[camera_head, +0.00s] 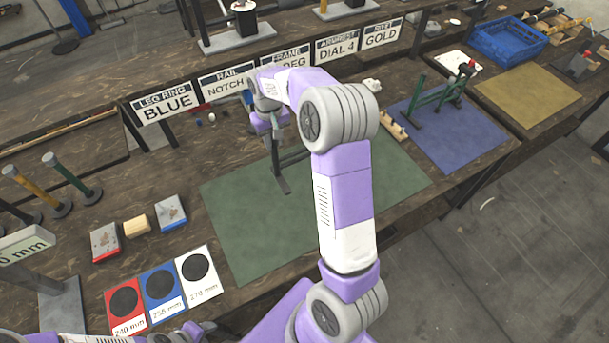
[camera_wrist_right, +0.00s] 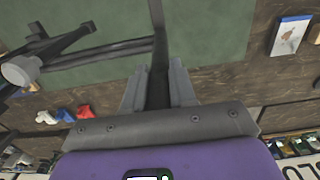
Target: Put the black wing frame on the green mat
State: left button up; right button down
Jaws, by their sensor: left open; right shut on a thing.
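The black wing frame (camera_head: 280,170) is a dark, thin-barred part, seen over the far part of the green mat (camera_head: 240,235), partly hidden by my right arm. My right gripper (camera_head: 268,122) is shut on it. In the right wrist view the fingers (camera_wrist_right: 158,90) clamp a dark bar of the frame (camera_wrist_right: 100,53), and its other bars reach left to a round grey end. The mat lies behind it there. I cannot tell whether the frame touches the mat. My left gripper (camera_head: 195,330) is open at the bottom left, only partly in view, away from the frame.
A green frame (camera_head: 440,95) stands on the blue mat (camera_head: 465,140) to the right. A tan mat (camera_head: 530,95) and blue crate (camera_head: 507,40) lie beyond. Label signs (camera_head: 165,105) line the back. Disc cards (camera_head: 160,287) and small blocks (camera_head: 137,225) lie left of the green mat.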

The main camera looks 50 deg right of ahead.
aim_at(275, 160)
notch_tip(275, 160, down, 5)
jog(key=shift+r, duration=0.1)
jog(key=shift+w+f, duration=0.1)
jog(key=shift+f, duration=2.45)
jog(key=c, duration=0.9)
grip_release()
jog(key=shift+f, duration=0.1)
